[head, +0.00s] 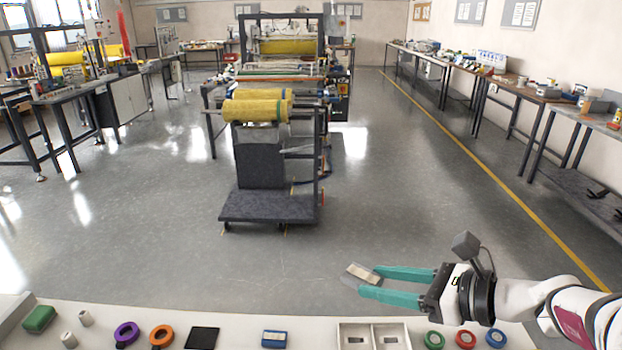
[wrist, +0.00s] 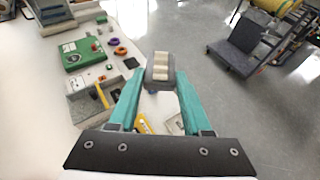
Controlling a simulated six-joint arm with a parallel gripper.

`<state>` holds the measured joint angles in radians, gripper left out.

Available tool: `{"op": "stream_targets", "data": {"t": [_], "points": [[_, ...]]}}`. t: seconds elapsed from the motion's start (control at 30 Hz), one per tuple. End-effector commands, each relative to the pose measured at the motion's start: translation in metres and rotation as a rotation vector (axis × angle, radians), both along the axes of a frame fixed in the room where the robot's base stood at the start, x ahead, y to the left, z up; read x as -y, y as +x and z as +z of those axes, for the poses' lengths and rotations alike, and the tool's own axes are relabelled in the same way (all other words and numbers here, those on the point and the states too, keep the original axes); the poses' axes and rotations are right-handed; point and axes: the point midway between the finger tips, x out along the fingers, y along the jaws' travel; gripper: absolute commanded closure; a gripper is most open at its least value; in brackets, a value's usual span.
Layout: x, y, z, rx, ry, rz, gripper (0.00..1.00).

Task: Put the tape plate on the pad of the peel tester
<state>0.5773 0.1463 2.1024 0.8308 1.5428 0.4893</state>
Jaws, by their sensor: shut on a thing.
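My gripper (head: 362,283) reaches in from the right in the head view, with its two teal fingers shut on the tape plate (head: 361,273). The tape plate is a small grey plate with cream strips across it. It also shows between the fingertips of my gripper (wrist: 160,82) in the wrist view, where the tape plate (wrist: 161,70) is held clear of the bench, with floor behind it. I cannot identify the peel tester or its pad for sure; a green box (wrist: 82,54) with a pale panel and a grey machine (wrist: 52,12) stand at the upper left in the wrist view.
A white bench (head: 240,328) runs along the bottom of the head view. On it lie a purple ring (head: 126,333), an orange ring (head: 161,336), a black square (head: 202,338), a blue box (head: 275,339), a two-compartment tray (head: 373,328) and coloured rolls. A cart (head: 270,207) stands beyond.

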Motion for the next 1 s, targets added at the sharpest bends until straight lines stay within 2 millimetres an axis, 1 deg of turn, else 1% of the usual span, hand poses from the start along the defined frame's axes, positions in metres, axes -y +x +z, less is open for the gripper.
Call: {"op": "stream_targets", "data": {"t": [0.07, 0.13, 0.17, 0.27, 0.3, 0.37, 0.4, 0.47, 0.5, 0.57, 0.6, 0.7, 0.8, 0.87, 0.93, 0.97, 1.0], "points": [[0.000, -0.001, 0.000, 0.000, 0.000, -0.003, 1.00], [0.003, -0.003, -0.005, -0.003, 0.001, 0.001, 1.00], [0.006, -0.005, -0.011, -0.004, 0.002, 0.006, 1.00], [0.022, -0.018, -0.041, -0.009, 0.006, 0.037, 1.00], [0.031, -0.028, -0.057, -0.011, 0.009, 0.059, 1.00], [0.044, -0.046, -0.084, -0.011, 0.012, 0.106, 1.00], [0.052, -0.062, -0.102, -0.010, 0.013, 0.143, 1.00], [0.063, -0.088, -0.128, -0.009, 0.014, 0.208, 1.00], [0.068, -0.108, -0.144, -0.008, 0.014, 0.258, 1.00], [0.073, -0.140, -0.165, -0.005, 0.014, 0.336, 1.00], [0.075, -0.161, -0.177, -0.003, 0.014, 0.389, 1.00], [0.074, -0.208, -0.196, 0.000, 0.010, 0.503, 1.00], [0.071, -0.239, -0.205, 0.001, 0.007, 0.580, 1.00], [0.068, -0.250, -0.208, 0.001, 0.006, 0.605, 1.00], [0.060, -0.254, -0.213, 0.002, 0.008, 0.622, 1.00], [0.053, -0.254, -0.217, 0.002, 0.009, 0.627, 1.00], [0.042, -0.252, -0.224, 0.000, 0.009, 0.630, 1.00]]}}
